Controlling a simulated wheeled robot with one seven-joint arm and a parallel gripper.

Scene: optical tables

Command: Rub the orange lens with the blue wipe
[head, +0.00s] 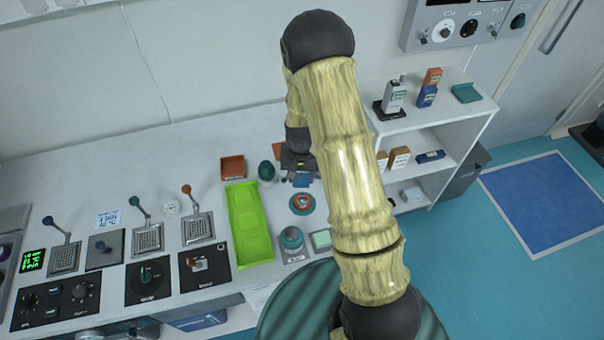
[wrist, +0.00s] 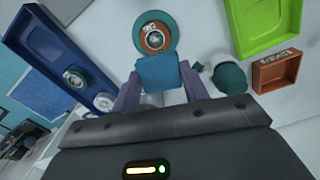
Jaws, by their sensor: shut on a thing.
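The orange lens (head: 302,203) lies on the white bench top, below my gripper in the head view. In the head view my gripper (head: 301,174) is small and partly hidden by my arm.
A lime green tray (head: 245,223) lies left of the lens. A small orange-brown tray (head: 232,167) and a dark green capped item (head: 266,171) stand behind. A blue tray (wrist: 62,62) shows at left in the wrist view.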

